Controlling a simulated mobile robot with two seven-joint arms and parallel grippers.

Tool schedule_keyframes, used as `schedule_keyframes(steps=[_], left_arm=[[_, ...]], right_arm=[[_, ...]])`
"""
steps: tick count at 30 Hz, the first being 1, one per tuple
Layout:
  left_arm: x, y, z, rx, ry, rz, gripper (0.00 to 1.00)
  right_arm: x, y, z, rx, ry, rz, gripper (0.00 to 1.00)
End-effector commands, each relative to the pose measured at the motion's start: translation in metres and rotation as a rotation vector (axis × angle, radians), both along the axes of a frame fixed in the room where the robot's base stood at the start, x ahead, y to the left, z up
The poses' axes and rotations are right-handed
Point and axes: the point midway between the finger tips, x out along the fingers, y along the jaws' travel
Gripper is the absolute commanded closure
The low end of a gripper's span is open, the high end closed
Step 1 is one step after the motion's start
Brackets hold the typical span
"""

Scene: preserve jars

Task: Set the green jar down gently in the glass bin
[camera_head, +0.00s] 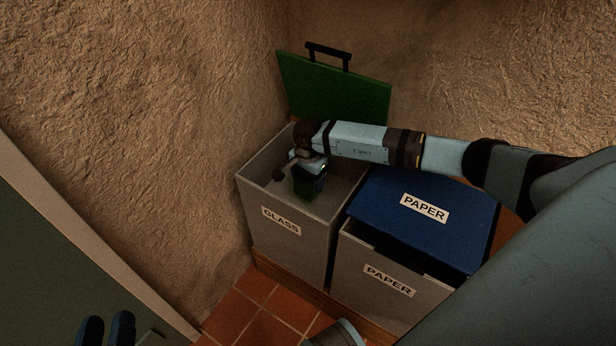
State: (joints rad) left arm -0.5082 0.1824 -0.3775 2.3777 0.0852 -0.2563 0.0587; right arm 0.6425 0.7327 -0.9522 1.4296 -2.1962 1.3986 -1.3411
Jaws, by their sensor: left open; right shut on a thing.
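The glass bin (262,205) is a grey box with a GLASS label, and its green lid (335,88) stands open at the back. My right gripper (309,171) reaches into the bin's open top from the right. It is shut on the green jar (307,188), a small dark green shape within the bin's opening. Whether the jar touches the bin's floor cannot be told. My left gripper (106,330) is at the bottom left edge, far from the bin; its two dark blue fingers are apart with nothing between them.
The grey paper bin (372,291) stands right beside the glass bin, its blue lid (423,221) slightly raised over a dark gap. Rough walls (130,90) close in behind and left. A pale panel edge (95,235) is at left. Red floor tiles (262,312) are clear in front.

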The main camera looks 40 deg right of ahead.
Motion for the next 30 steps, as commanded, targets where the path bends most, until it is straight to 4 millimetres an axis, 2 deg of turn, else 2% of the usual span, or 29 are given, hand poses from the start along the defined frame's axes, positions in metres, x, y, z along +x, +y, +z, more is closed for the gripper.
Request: schedule_keyframes(steps=[30], left_arm=[[0.0, 0.0, -0.012, 0.0, 0.0, 0.0, 0.57]], right_arm=[[0.0, 0.0, -0.016, 0.0, -0.001, 0.0, 0.59]])
